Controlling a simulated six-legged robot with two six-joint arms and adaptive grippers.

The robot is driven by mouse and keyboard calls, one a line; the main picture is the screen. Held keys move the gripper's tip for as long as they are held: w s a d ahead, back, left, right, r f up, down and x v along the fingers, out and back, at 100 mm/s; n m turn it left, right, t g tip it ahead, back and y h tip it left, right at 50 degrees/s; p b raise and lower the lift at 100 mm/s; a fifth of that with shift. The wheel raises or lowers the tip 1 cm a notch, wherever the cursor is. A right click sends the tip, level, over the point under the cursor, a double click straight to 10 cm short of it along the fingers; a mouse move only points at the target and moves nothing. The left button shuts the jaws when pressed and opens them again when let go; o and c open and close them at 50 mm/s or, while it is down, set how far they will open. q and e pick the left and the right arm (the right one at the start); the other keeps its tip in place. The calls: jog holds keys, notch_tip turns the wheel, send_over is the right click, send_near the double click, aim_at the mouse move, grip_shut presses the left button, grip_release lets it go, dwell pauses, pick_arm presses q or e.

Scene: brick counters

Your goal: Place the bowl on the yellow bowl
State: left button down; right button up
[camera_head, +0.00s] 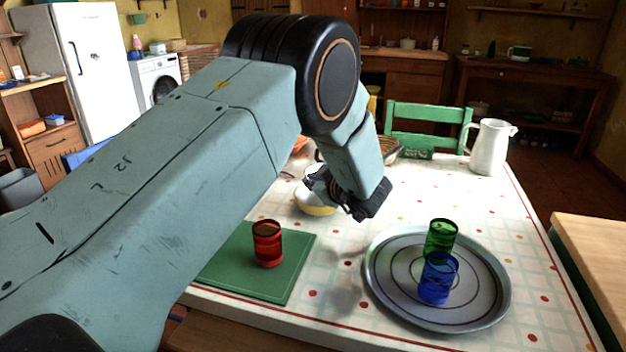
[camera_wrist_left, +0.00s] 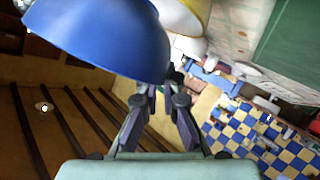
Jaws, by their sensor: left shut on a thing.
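My left gripper (camera_head: 318,183) is above the table in the head view, beside and over the yellow bowl (camera_head: 318,210). In the left wrist view its fingers (camera_wrist_left: 172,84) are closed on the edge of a blue bowl (camera_wrist_left: 105,38), which fills the top left. The yellow bowl (camera_wrist_left: 183,16) shows just behind the blue bowl there, partly covered by it. In the head view my left arm and gripper hide most of the blue bowl, and I cannot tell the gap between the bowls. My right gripper is not in view.
A green board (camera_head: 290,285) with a red glass (camera_head: 267,243) is at the front left of the table. A round metal tray (camera_head: 390,290) holds a green glass (camera_head: 441,236) and a blue glass (camera_head: 438,279). A white pitcher (camera_head: 490,148) stands at the back right.

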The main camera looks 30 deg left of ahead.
pick_arm(q)
jog(key=c, duration=1.8)
grip_release()
jog(key=shift+w+f, duration=0.15)
jog(key=shift+f, duration=0.05)
jog(key=shift+c, duration=0.2)
jog(key=o, duration=0.3)
jog(key=shift+o, duration=0.2)
jog(key=shift+r, duration=0.1)
jog(key=shift+r, duration=0.4)
jog(key=p+v, duration=0.9)
jog(key=v, duration=0.3)
jog(key=shift+p, duration=0.4)
